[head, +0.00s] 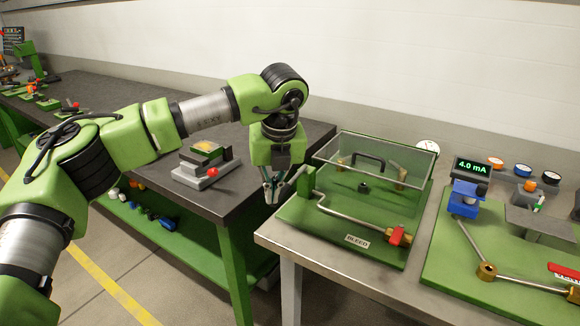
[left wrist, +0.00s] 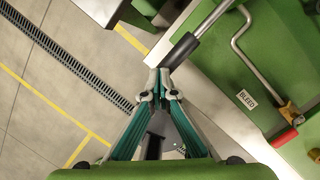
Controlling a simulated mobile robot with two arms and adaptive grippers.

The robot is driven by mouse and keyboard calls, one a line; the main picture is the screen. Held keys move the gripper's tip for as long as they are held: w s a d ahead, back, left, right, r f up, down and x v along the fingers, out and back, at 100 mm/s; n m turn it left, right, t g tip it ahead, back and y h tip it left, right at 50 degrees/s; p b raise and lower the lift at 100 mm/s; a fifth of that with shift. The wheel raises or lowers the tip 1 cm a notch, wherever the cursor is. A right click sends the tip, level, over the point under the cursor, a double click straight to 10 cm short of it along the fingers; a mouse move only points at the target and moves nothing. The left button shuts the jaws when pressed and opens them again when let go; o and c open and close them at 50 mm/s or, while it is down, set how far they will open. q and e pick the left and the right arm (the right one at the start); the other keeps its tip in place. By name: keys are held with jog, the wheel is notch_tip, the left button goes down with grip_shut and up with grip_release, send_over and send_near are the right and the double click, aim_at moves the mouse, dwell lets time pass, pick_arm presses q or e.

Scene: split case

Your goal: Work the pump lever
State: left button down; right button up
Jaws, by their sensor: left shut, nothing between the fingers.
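The pump lever (head: 298,173) is a thin metal rod running from a green block on the green pump plate (head: 300,213) toward my left gripper (head: 271,192). In the left wrist view, the lever's dark grip (left wrist: 180,50) ends right at the tips of my left gripper (left wrist: 160,82). The fingers are shut with nothing between them. I cannot tell whether they touch the grip. In the head view the gripper partly hides the lever's end. My right gripper is not in view.
A clear cover (head: 385,160) stands on the plate behind the bent pipe. A red-handled valve (head: 399,237) and a BLEED label (head: 357,240) sit at the front. A dark workbench (head: 215,205) with a small device (head: 207,162) stands left, beyond a gap.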

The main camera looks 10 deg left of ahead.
pick_arm(q)
jog(key=shift+w+r+p, duration=0.1)
jog(key=shift+r+p, duration=0.75)
jog(key=shift+r, duration=0.65)
jog(key=shift+w+d+r+p, duration=0.1)
jog(key=shift+w+r+p, duration=0.1)
jog(key=shift+r+p, duration=1.2)
jog(key=shift+w+v, duration=0.2)
jog(key=shift+v, duration=0.95)
